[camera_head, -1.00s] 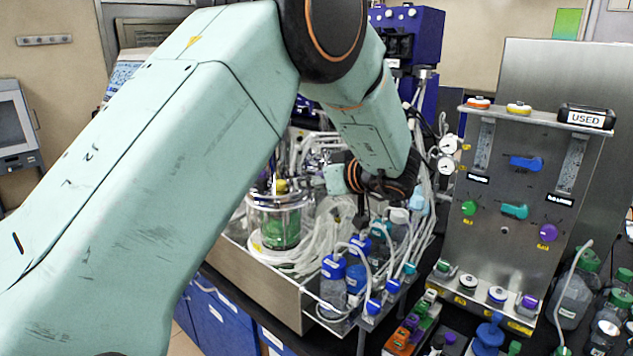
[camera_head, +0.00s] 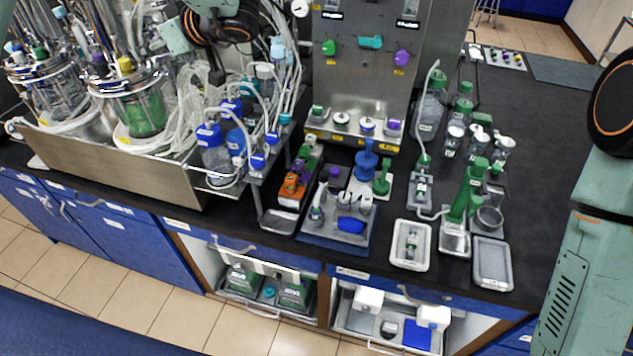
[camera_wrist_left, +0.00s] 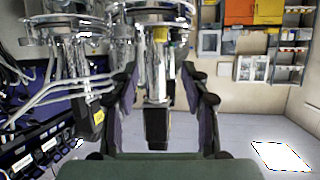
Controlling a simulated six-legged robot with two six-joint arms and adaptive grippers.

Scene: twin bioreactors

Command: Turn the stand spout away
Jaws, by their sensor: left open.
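A green upright piece (camera_head: 465,190), possibly the stand, rises from a small tray at the right of the bench. I cannot tell which part of it is the spout. My left gripper (camera_head: 168,36) is at the top left, above and beside the green-filled reactor vessel (camera_head: 143,112), far from the green piece. In the left wrist view my left gripper (camera_wrist_left: 158,78) is open, with a metal post (camera_wrist_left: 157,95) showing between its fingers. I cannot tell whether they touch it. My right gripper is not in view; only my right arm shows at the right edge.
A steel panel (camera_head: 365,75) stands at the back middle. A blue tray (camera_head: 335,238) with bottles, a white tray (camera_head: 398,262) and an empty grey tray (camera_head: 492,270) line the front edge. Capped bottles (camera_head: 455,140) stand behind. The dark bench (camera_head: 545,130) is clear at the right.

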